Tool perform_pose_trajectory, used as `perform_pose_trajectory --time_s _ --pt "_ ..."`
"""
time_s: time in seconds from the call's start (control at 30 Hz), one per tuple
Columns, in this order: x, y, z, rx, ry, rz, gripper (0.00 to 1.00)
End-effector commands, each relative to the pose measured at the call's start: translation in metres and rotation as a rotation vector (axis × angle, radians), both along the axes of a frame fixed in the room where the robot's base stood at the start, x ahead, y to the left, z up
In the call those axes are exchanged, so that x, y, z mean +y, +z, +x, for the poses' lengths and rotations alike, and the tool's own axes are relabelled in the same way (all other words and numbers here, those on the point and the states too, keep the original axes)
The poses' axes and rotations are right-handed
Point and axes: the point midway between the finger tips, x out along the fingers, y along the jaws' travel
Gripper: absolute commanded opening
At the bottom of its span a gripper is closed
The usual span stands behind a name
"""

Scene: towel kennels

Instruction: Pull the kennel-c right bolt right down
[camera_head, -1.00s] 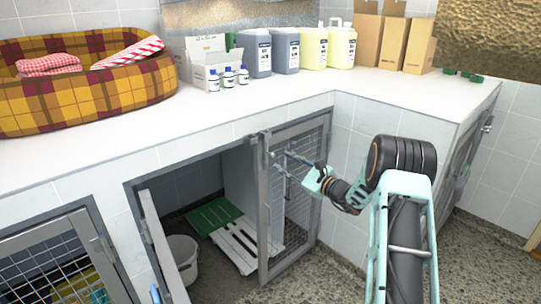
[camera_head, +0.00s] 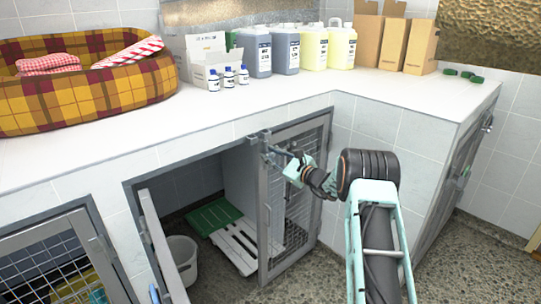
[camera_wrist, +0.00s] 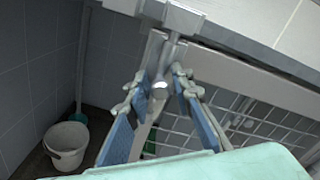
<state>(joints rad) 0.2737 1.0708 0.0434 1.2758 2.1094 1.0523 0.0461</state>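The right bolt (camera_wrist: 160,88) is a grey metal rod with a pale rounded end, at the top inner edge of the right mesh door (camera_head: 265,222) of the open kennel. My gripper (camera_head: 271,150) is at this upper corner in the head view. In the wrist view my gripper (camera_wrist: 160,82) has its two blue-padded fingers apart, one on each side of the bolt's end. Gaps seem to show between the pads and the bolt; contact cannot be told for sure. In the head view the gripper partly hides the bolt.
The counter edge (camera_head: 220,135) runs just above the gripper. The kennel's left door (camera_head: 163,250) stands swung outward. A white bucket (camera_head: 182,256) and a slatted white board (camera_head: 235,245) are inside. Another mesh door (camera_head: 60,262) is at lower left. Bottles and a plaid bed are on the counter.

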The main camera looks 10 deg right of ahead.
Motion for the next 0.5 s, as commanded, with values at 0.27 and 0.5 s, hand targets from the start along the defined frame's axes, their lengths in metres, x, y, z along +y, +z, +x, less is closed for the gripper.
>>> perform_pose_trajectory --time_s 0.27,0.5 --pt "-0.0003 0.0004 0.0000 -0.001 0.000 -0.002 0.00" --pt "-0.0006 -0.0032 -0.0001 -0.002 0.000 -0.002 0.00"
